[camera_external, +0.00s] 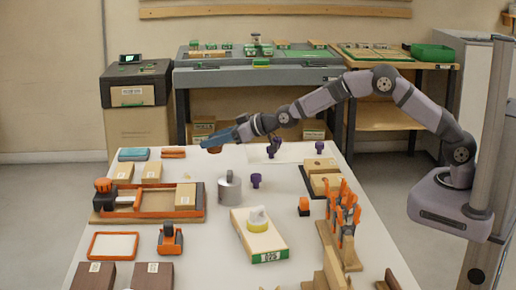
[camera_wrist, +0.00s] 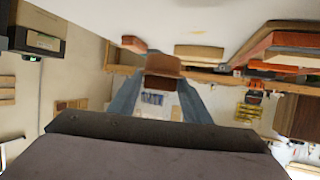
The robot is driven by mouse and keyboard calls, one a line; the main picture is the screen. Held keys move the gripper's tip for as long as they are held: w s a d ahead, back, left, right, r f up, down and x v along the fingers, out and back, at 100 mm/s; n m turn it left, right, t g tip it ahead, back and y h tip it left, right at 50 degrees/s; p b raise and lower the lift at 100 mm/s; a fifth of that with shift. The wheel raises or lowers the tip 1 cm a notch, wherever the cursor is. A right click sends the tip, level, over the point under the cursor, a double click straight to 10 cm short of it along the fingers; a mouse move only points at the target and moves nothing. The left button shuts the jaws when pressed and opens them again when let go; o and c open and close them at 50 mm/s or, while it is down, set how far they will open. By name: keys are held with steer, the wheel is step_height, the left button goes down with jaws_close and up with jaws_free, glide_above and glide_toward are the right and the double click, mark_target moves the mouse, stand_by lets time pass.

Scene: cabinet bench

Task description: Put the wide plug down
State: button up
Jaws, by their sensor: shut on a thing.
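My gripper (camera_external: 208,146) is above the far part of the white table in the external view. Its blue fingers are shut on a brown plug (camera_external: 214,150), which I take to be the wide plug. Only a small part of the plug shows below the fingers there. In the wrist view the plug (camera_wrist: 164,68) sits between the two blue fingers of my gripper (camera_wrist: 160,86), with a wide brown rim and a darker, narrower body. The plug appears held clear of the table top, though the exact gap is hard to tell.
Nearby on the table (camera_external: 205,275) are a teal block (camera_external: 133,154), an orange piece (camera_external: 173,153), a grey canister (camera_external: 229,192) and an orange-framed wooden tray (camera_external: 148,214). Several purple pegs (camera_external: 256,181) stand to the right. Bare table lies between the canister and the far edge.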

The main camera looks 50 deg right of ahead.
steer(key=shift+f, duration=3.4)
steer(key=shift+f, duration=0.15)
steer(key=o, duration=1)
steer(key=shift+o, duration=0.2)
steer(key=shift+r, duration=0.2)
steer(key=shift+b+v, duration=0.45)
steer(key=shift+v, duration=5.55)
steer(key=shift+d, duration=0.1)
